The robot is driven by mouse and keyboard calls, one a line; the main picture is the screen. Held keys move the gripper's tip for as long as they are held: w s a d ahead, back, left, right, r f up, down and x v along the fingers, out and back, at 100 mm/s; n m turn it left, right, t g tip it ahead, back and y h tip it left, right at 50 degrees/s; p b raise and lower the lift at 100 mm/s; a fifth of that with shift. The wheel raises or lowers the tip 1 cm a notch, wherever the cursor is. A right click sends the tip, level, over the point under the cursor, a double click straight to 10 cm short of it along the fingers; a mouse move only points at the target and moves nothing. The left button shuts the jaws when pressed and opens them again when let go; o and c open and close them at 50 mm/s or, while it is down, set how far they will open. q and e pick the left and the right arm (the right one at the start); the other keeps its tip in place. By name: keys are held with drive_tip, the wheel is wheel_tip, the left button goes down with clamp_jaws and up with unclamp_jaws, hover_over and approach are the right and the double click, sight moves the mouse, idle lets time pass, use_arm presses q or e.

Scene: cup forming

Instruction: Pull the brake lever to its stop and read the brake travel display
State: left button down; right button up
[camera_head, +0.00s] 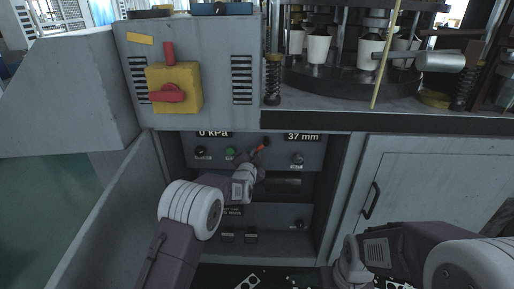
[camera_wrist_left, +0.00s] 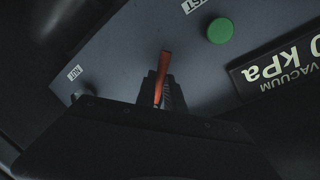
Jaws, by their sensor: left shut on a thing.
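A short orange-red lever (camera_head: 261,148) stands out from the grey panel inside the open cabinet. It also shows in the left wrist view (camera_wrist_left: 163,73), between the jaws. My left gripper (camera_head: 258,160) is shut on this lever, with the dark gripper body covering its lower part. A display reading "37 mm" (camera_head: 303,136) is at the upper right of the panel. A lower display (camera_head: 232,211), partly hidden by my left arm, ends in "mm". I cannot tell from the labels which one is brake travel. Of my right arm only links show at the lower right, not its fingers.
A "0 kPa" display (camera_head: 213,134) and a green button (camera_head: 231,153) are left of the lever. A black knob (camera_head: 298,159) is on its right. The open cabinet door (camera_head: 105,215) bounds the left. A closed door (camera_head: 430,190) with a handle is on the right.

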use_arm(q)
drive_tip(key=shift+w+a+r+m+y+p, duration=0.15)
drive_tip(key=shift+r+m+p, duration=0.2)
drive_tip(key=shift+m+p, duration=0.35)
drive_tip(key=shift+s+a+r+m+y+p, duration=0.15)
drive_tip(key=shift+r+m+p, duration=0.25)
drive_tip(key=shift+p, duration=0.5)
drive_tip(key=shift+w, duration=0.1)
drive_tip(key=shift+r, duration=0.1)
drive_tip(key=c, duration=1.4)
unclamp_jaws()
drive_tip(key=shift+a, duration=0.1)
drive_tip(key=shift+c, duration=0.2)
drive_tip(key=shift+f, duration=0.2)
drive_tip(key=s+r+p, duration=0.1)
drive_tip(key=s+p, duration=0.1)
drive_tip(key=s, duration=0.7)
drive_tip(key=shift+a+r, duration=0.3)
drive_tip(key=shift+a, duration=0.1)
